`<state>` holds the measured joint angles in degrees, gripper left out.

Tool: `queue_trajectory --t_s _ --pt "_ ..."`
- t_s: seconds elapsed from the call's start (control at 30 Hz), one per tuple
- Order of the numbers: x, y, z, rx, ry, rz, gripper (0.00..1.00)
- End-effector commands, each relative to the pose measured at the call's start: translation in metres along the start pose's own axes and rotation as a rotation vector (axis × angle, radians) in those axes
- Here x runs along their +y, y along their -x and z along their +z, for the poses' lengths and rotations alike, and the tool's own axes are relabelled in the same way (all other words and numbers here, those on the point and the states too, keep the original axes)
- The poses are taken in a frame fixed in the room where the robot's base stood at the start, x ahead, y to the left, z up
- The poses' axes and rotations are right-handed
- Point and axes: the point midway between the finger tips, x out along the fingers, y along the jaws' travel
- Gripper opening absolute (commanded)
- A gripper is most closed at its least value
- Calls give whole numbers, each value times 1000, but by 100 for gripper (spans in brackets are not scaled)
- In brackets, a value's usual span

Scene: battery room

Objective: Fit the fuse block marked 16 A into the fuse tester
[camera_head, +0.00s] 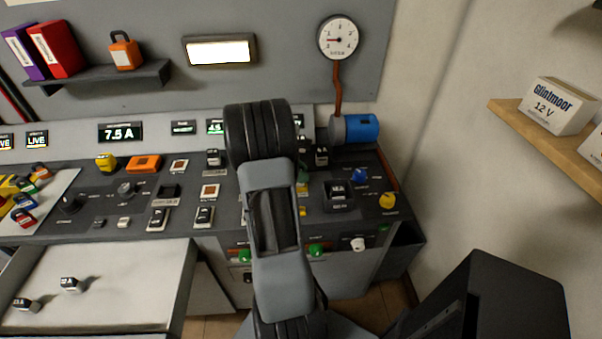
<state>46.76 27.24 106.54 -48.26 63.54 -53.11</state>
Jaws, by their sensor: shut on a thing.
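My arm crosses the middle of the view and hides my gripper and anything it holds. No block clearly marked 16 A shows.
The grey console (100,228) carries switches, knobs and a 7.5 A display (121,132). A blue cylinder (360,128) stands at its back right, below a round gauge (339,38). A wooden shelf (550,142) with a 12 V box (556,106) juts out at right.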

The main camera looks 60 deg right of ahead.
Motion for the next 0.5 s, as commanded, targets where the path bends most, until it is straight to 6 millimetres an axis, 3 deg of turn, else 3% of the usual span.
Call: queue_trajectory --t_s 0.4,0.43,0.5 --pt "0 -7 -6 0 0 0 2" --pt "0 -7 -6 0 0 0 32" --pt "0 -6 -6 0 0 0 39"
